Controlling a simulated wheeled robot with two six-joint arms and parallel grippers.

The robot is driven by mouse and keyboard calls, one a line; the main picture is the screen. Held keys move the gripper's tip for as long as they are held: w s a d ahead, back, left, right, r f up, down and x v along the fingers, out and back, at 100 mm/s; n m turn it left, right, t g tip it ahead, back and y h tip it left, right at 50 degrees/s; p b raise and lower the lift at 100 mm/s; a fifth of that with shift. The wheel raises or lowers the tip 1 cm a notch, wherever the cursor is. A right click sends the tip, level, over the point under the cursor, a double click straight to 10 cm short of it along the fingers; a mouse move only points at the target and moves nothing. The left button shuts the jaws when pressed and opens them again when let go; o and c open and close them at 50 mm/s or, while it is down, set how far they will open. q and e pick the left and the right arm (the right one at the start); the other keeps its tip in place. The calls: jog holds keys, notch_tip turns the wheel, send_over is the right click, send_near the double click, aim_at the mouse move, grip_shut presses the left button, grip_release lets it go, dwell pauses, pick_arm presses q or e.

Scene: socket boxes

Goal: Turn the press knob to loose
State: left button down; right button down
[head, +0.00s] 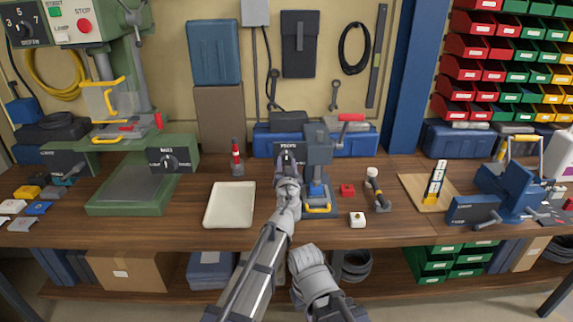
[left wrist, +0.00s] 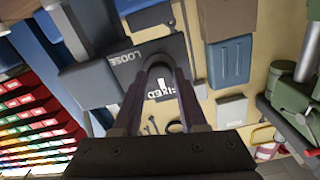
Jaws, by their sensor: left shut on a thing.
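The press (head: 318,152) is a blue and grey machine with a red-tipped lever, at the middle back of the bench. Its dark knob plate (head: 289,147), lettered PRESS, faces me on its left side. My left gripper (head: 287,164) reaches up to the plate and covers most of the knob in the head view. In the left wrist view the left gripper (left wrist: 159,80) is shut on the rounded dark press knob (left wrist: 158,68). The plate (left wrist: 126,74) shows the word LOOSE and a second, partly covered word. The knob's exact pointing is unclear. My right gripper's fingers are not in view.
A green drill press (head: 130,190) with its own knob panel stands at left. A cream tray (head: 230,204) lies left of my left arm. Bare wood shows at the front.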

pick_arm(q)
jog(key=shift+m, duration=0.4)
jog(key=m, duration=0.4)
jog(key=shift+m, duration=0.4)
jog(key=m, duration=0.6)
jog(key=shift+r, duration=0.1)
jog(key=m, duration=0.6)
jog(key=shift+m, duration=0.3)
jog(key=m, duration=0.5)
jog(key=shift+m, duration=0.4)
jog(key=shift+c, duration=2.2)
grip_release()
